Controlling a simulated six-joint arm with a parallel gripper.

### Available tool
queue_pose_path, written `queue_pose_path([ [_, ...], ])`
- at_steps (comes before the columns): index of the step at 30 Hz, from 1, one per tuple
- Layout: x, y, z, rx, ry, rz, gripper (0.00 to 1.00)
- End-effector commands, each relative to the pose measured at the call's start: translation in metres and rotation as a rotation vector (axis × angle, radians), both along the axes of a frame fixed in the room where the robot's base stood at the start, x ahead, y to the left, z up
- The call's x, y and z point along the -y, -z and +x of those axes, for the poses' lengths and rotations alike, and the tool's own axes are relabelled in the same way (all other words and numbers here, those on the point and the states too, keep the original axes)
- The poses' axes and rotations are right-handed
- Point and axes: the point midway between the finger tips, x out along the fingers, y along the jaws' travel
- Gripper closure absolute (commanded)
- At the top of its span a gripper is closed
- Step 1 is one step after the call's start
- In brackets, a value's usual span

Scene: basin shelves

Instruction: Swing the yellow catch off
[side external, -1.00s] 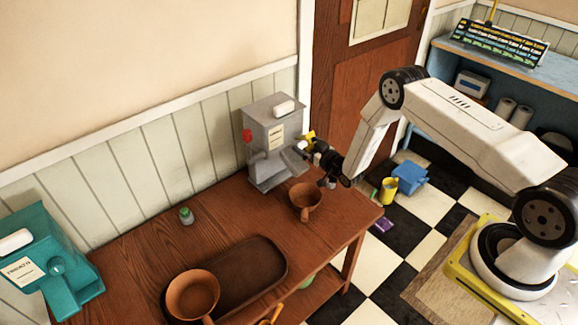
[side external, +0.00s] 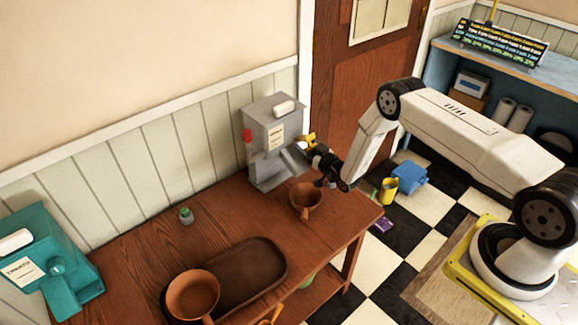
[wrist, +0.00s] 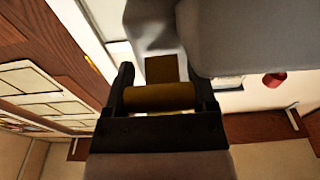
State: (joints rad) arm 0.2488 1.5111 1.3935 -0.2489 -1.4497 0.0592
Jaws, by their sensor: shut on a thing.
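The yellow catch (side external: 309,141) is on the right side of the grey dispenser (side external: 262,125) at the back of the wooden table. In the wrist view it shows as a dim yellow-brown bar (wrist: 160,97) between the two black fingers. My gripper (side external: 315,153) is shut on this bar, and the grey body of the dispenser (wrist: 250,35) is close by it. In the side view the black wrist partly hides the fingertips and the lower part of the catch.
A brown pan (side external: 305,195) stands on the table in front of the dispenser, just below my gripper. A tray (side external: 262,265), another pan (side external: 193,290) and a small green-topped jar (side external: 186,215) are further left. A teal dispenser (side external: 50,265) is at the far left.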

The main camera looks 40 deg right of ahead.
Motion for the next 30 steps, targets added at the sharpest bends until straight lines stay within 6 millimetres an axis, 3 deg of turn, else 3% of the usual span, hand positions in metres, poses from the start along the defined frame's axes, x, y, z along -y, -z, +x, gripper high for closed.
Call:
queue_pose_path([
  [9,-0.0003,0.0051,0.0027,0.139,-0.001,-0.001,0.86],
  [20,-0.0003,0.0046,0.0027,0.157,-0.001,-0.001,0.86],
  [21,-0.0003,0.0046,0.0027,0.157,-0.001,-0.001,0.2],
  [23,-0.0003,0.0046,0.0026,0.156,-0.001,-0.001,0.01],
  [30,-0.0001,0.005,0.0023,0.156,-0.001,-0.001,0.0],
])
